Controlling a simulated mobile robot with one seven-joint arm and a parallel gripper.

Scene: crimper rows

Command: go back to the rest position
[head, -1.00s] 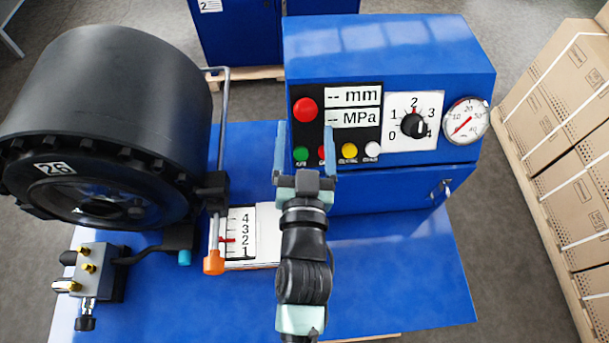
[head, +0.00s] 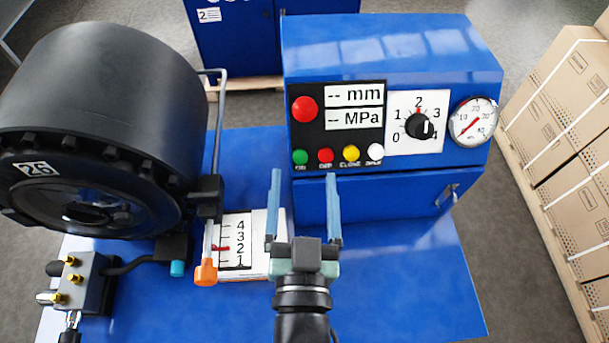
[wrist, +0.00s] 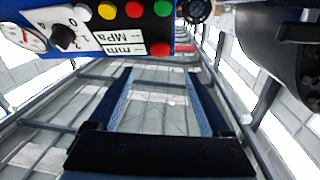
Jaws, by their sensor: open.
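My gripper (head: 304,212) is open and empty, with its two blue-grey fingers apart above the blue bench and in front of the control box. The same fingers show in the wrist view (wrist: 165,105), with nothing between them. The blue control box (head: 390,50) carries a red button, blank mm and MPa displays, and a row of green, red, yellow and white buttons. Its black selector knob (head: 419,126) has a scale from 0 to 4. A round pressure gauge (head: 473,121) sits at its right.
A large black crimper head (head: 105,90) marked 26 stands at the left. A lever with an orange tip (head: 206,272) stands beside a numbered scale card (head: 233,243). A brass-fitted valve block (head: 78,285) is at lower left. Strapped cartons (head: 570,150) line the right side.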

